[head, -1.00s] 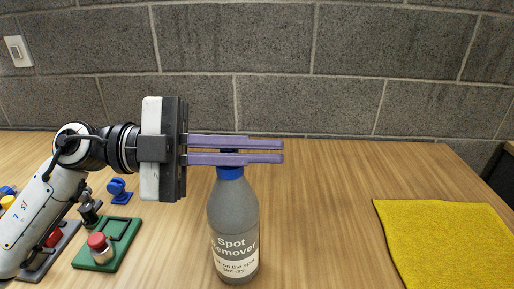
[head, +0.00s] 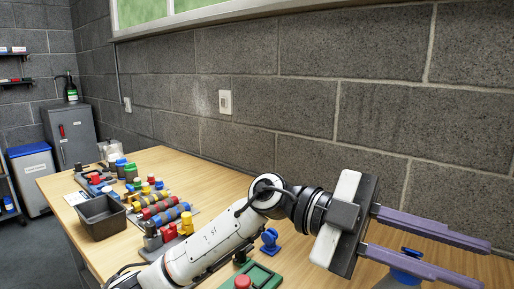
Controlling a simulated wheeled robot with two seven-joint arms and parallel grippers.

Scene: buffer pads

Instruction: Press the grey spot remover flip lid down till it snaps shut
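The grey spot remover bottle (head: 397,284) is at the bottom right of the head view, mostly cut off by the frame's lower edge. Its blue cap shows below the nearer finger. A small blue part of the flip lid (head: 410,251) shows in the gap between the fingers; the lid's angle cannot be made out. My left gripper (head: 484,267) is over the bottle top, its two long purple fingers apart and pointing right. Whether a finger touches the lid is unclear. My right gripper is not in view.
A green base with a red button (head: 243,282) and a small blue fixture (head: 269,241) sit near my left arm. A dark grey bin (head: 101,217) and several coloured parts stand further left. A block wall (head: 300,130) closes off the table's back.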

